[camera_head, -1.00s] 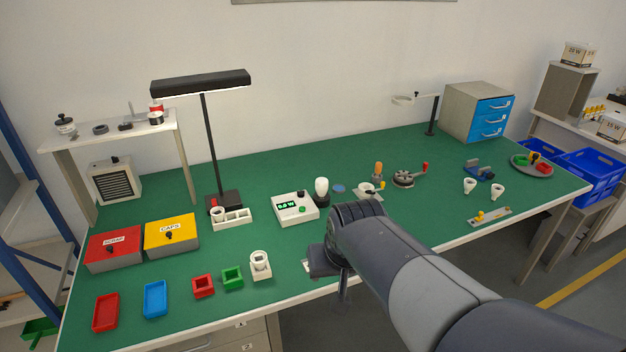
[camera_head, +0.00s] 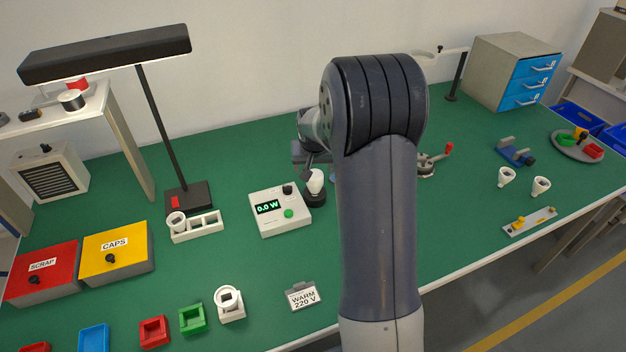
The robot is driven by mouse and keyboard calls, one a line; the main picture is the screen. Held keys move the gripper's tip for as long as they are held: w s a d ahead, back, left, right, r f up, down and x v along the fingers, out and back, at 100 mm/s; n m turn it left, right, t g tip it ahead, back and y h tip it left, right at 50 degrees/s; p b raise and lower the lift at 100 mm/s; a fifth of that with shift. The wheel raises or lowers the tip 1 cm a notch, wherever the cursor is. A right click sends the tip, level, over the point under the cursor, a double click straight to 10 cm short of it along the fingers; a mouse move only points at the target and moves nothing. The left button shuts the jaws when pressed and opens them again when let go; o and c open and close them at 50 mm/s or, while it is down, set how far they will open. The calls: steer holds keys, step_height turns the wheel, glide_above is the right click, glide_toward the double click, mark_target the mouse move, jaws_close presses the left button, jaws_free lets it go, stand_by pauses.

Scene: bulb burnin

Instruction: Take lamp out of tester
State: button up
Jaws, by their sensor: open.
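The tester (camera_head: 277,212) is a white box on the green table, with a green 0.0 W display, a black knob and a green button. A white lamp (camera_head: 316,183) stands upright in the black round socket (camera_head: 315,199) at its right side. My gripper (camera_head: 318,163) is just above and behind the lamp, partly hidden by my own arm. It is open, and its fingers look close to the top of the lamp. I cannot tell whether they touch it.
A white rack (camera_head: 195,228) and a black desk lamp (camera_head: 187,197) stand left of the tester. A card reading WARM 220 V (camera_head: 303,296) and a white holder (camera_head: 229,306) are in front. My arm covers the table right of the socket.

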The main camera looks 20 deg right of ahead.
mark_target(314, 177)
steer(key=x, duration=0.4)
steer(key=shift+f+p, duration=0.25)
steer(key=shift+p, duration=0.05)
steer(key=shift+s+p+x, duration=0.1)
steer(key=shift+p+x, duration=0.4)
steer(key=shift+x, duration=0.8)
steer(key=shift+s+p+x, duration=0.15)
steer(key=shift+p+x, duration=0.3)
steer(key=shift+x, duration=0.85)
steer(key=shift+d+f, duration=0.1)
steer(key=shift+d, duration=0.05)
steer(key=c, duration=1.1)
step_height(314, 177, up, 10)
steer(key=shift+b, duration=0.95)
steer(key=shift+r+p, duration=1.3)
steer(key=shift+r, duration=0.95)
